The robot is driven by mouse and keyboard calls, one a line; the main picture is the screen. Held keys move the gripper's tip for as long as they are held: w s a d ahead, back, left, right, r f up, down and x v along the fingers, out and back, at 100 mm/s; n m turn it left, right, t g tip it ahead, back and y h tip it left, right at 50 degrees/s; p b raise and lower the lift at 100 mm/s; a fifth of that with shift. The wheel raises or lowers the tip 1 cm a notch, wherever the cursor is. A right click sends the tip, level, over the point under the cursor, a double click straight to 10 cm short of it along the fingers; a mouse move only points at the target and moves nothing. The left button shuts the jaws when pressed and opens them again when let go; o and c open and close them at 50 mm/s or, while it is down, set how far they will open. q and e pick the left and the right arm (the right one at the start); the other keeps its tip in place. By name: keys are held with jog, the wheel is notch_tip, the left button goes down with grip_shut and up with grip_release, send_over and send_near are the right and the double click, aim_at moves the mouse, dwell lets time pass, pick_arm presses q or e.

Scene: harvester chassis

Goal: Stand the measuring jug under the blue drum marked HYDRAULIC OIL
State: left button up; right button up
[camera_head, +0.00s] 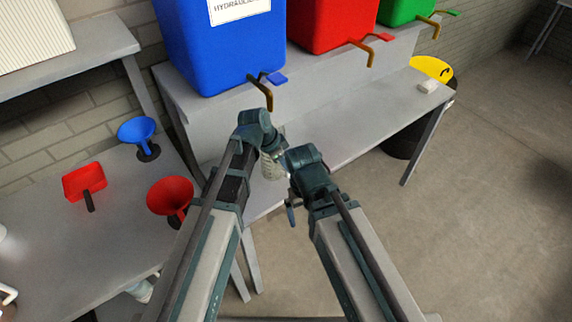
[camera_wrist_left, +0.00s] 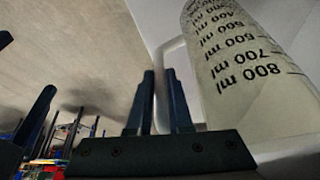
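The blue drum (camera_head: 222,48), with a partly cut-off HYDRAULIC label, stands on the upper shelf. Its brass spout (camera_head: 268,94) and blue lever (camera_head: 277,78) stick out in front. The pale measuring jug (camera_head: 271,168) is below the spout in the picture, partly hidden by my arms; I cannot tell whether it touches the lower shelf. In the left wrist view the jug (camera_wrist_left: 240,75) shows ml markings and its handle (camera_wrist_left: 170,60) lies between the fingers of my left gripper (camera_wrist_left: 163,85), closed around it. My right gripper (camera_head: 291,211) is beside the jug; its finger gap is unclear.
A red drum (camera_head: 328,22) and a green drum (camera_head: 403,10) stand right of the blue one. A black bin with a yellow top (camera_head: 434,68) stands beyond. Funnels (camera_head: 137,130) and a red scoop (camera_head: 84,181) are on the left table.

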pick_arm(q)
jog(key=o, duration=0.4)
jog(key=shift+o, duration=0.2)
jog(key=p+v, duration=1.2)
jog(key=s+a+f+n+g+y, duration=0.1)
jog(key=s+a+n+g+y, duration=0.1)
jog(key=s+n+y, duration=0.3)
jog(key=s+n, duration=0.4)
jog(key=s, duration=0.5)
jog(key=shift+s+f, duration=0.15)
jog(key=shift+s, duration=0.25)
jog(key=shift+f+b, duration=0.1)
jog(key=shift+b, duration=0.25)
